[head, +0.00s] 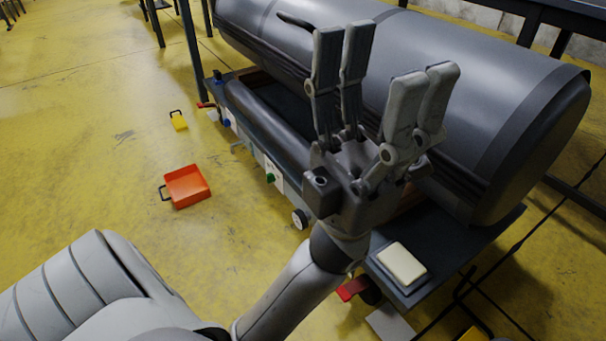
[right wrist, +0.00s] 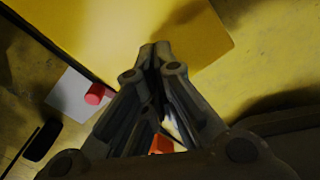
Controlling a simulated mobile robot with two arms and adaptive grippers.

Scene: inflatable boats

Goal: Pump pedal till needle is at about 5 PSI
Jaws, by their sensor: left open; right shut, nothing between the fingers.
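A flat yellow plate (right wrist: 130,35) fills the upper part of the right wrist view. It may be the pedal, but I cannot tell for sure. My right gripper (right wrist: 157,50) is shut and empty in front of the plate; whether it touches is unclear. My left gripper (head: 384,70) is open and empty, fingers up, in front of the large grey cylinder (head: 400,60). A small round white dial (head: 300,219), perhaps the gauge, sits on the side of the dark bench. Its needle is too small to read.
A cream block (head: 401,263) lies on the bench's near end. A red part (head: 352,289) sticks out below it; a red cylinder (right wrist: 95,94) also shows in the right wrist view.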

